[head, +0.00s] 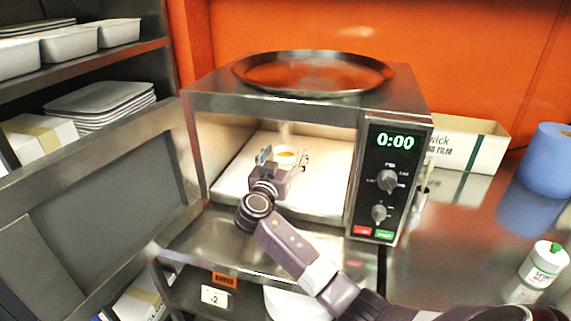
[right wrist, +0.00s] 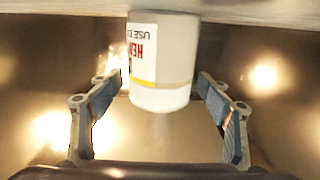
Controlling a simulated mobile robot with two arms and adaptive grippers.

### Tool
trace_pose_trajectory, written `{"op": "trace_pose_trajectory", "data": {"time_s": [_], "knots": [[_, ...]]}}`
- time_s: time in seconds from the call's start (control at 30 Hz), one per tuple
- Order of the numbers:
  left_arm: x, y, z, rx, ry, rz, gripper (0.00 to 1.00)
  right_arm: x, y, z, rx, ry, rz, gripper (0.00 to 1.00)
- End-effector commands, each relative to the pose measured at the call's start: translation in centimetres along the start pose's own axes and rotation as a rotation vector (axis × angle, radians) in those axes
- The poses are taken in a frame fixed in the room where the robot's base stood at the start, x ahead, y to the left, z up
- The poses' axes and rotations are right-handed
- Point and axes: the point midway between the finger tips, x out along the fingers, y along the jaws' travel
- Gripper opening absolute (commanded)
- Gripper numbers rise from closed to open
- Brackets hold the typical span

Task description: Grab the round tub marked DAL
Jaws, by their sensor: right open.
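A small round white tub (head: 285,158) with yellow-orange in its top stands inside the open microwave (head: 222,100). In the right wrist view the tub (right wrist: 165,60) shows a white label with partly hidden, upside-down red and black print and a yellow band. I cannot read DAL on it. My right gripper (head: 284,164) reaches in through the microwave's opening. Its open fingers (right wrist: 160,88) stand on either side of the tub's near part, with a gap on both sides. My left gripper is not in view.
The microwave door (head: 110,215) stands open at the left. A round steel tray (head: 315,72) lies on top. Shelves with white containers (head: 70,42) are at the left. A carton (head: 465,145), blue roll (head: 548,160) and white bottle (head: 543,262) are on the right counter.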

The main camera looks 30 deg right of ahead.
Motion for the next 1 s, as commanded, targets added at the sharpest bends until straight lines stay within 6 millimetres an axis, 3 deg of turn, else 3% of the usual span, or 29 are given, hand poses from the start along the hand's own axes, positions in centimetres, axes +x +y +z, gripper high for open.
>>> {"op": "trace_pose_trajectory", "data": {"time_s": [0.2,0.7,1.0], "knots": [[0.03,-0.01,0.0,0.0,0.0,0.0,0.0,0.02,-0.02,0.07,0.0,0.0,-0.001,0.7],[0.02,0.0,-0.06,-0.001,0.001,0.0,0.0,0.0,-0.01,-0.06,0.0,0.002,0.0,0.17],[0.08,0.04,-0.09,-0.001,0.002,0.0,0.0,0.11,0.01,-0.08,0.001,0.001,0.0,0.17]]}}
